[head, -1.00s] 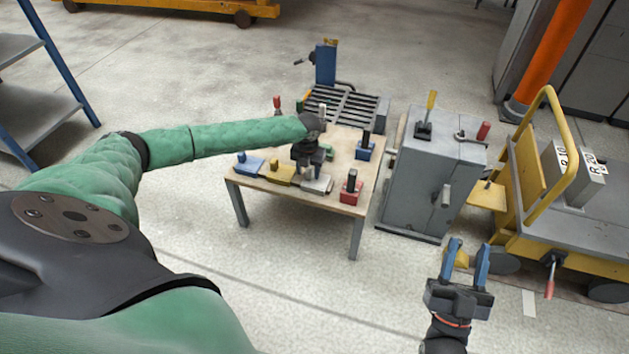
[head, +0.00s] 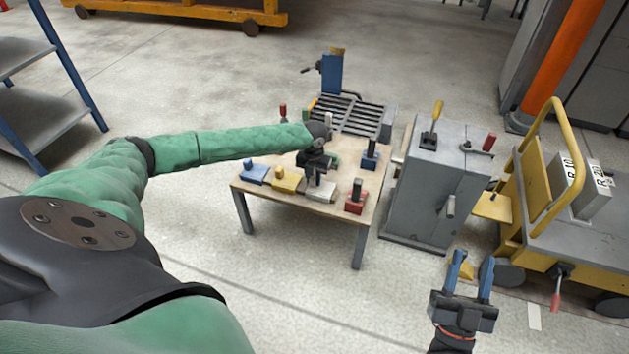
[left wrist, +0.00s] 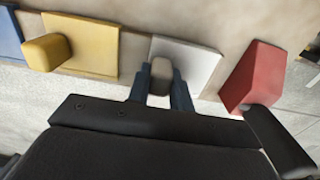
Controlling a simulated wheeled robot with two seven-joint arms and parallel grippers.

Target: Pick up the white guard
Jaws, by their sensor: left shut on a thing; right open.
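The white guard (head: 322,194) is a pale plate with an upright grey handle, near the front edge of the table. The left wrist view shows its plate (left wrist: 190,60) between the yellow and red pieces. My left gripper (head: 317,170) is shut on the handle, with a blue finger on each side of it in the left wrist view (left wrist: 160,82). The plate looks to be at table level; I cannot tell if there is a gap beneath it. My right gripper (head: 468,270) is open and empty, in front of the grey cabinet.
On the table (head: 262,200) a yellow guard (head: 287,180) stands left of the white one and a red guard (head: 356,198) right. Blue guards stand at the left (head: 254,175) and back right (head: 370,158). A grey cabinet (head: 428,190) and yellow cart (head: 540,240) are to the right.

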